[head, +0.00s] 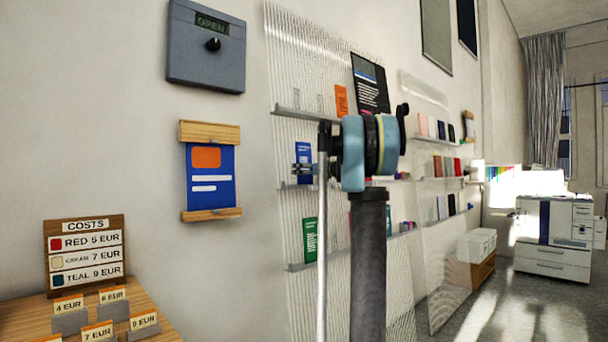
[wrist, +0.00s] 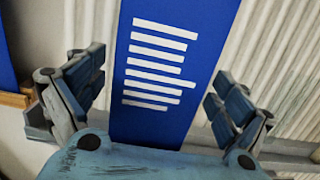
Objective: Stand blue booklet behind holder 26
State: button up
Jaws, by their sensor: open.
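A blue booklet (wrist: 160,70) with several white lines fills the middle of the wrist view, in front of a ribbed pale panel. In the head view a blue booklet (head: 304,152) stands on the middle ledge of the near rack, partly hidden by my gripper. My gripper (wrist: 155,80) is open, with one finger on each side of the booklet in the wrist picture. I cannot tell whether the fingers touch it. No holder marked 26 can be read in either view.
The near ribbed rack (head: 290,80) has ledges with an orange card (head: 341,99), a black booklet (head: 370,84) and a green booklet (head: 310,239). A blue poster (head: 211,176) hangs to the left. A wooden table (head: 165,318) with price cards stands at lower left.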

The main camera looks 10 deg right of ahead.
jog(key=v, duration=1.2)
